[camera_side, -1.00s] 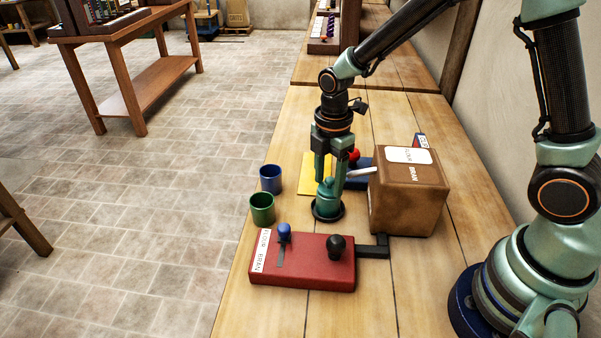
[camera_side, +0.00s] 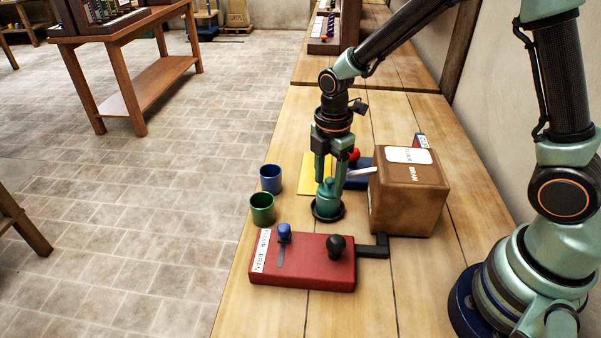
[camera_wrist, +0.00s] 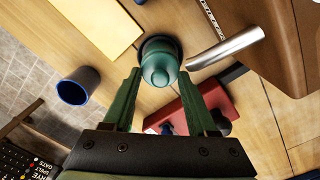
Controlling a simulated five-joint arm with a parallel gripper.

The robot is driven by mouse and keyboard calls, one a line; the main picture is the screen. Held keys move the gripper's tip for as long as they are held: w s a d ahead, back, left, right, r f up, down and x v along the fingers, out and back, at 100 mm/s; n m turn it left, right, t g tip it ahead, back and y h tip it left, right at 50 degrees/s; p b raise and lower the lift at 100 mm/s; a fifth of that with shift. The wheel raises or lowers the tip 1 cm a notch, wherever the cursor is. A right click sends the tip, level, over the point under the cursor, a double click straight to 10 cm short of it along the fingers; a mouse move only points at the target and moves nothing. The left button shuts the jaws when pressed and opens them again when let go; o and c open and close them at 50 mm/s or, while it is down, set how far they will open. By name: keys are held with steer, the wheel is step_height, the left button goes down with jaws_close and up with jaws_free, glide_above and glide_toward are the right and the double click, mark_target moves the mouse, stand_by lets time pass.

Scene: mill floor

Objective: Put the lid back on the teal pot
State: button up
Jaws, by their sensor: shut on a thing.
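A teal lid with a rounded knob (camera_side: 327,186) is at the top of the pot. My gripper (camera_side: 329,182) points down with its green fingers on either side of the lid and is shut on it. The wrist view shows the lid (camera_wrist: 158,68) between the fingertips, covering the pot's mouth. I cannot tell whether the lid is fully seated.
The brown box (camera_side: 408,198) with a metal spout (camera_side: 361,173) stands close at right. A red lever box (camera_side: 302,262) lies in front. A blue cup (camera_side: 270,179) and a green cup (camera_side: 262,209) stand at left. A yellow sheet (camera_side: 308,180) lies behind.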

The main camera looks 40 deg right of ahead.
steer(key=shift+f, duration=0.1)
stand_by(0.7)
steer(key=o, duration=1.5)
steer(key=shift+r, duration=3.5)
jaws_close()
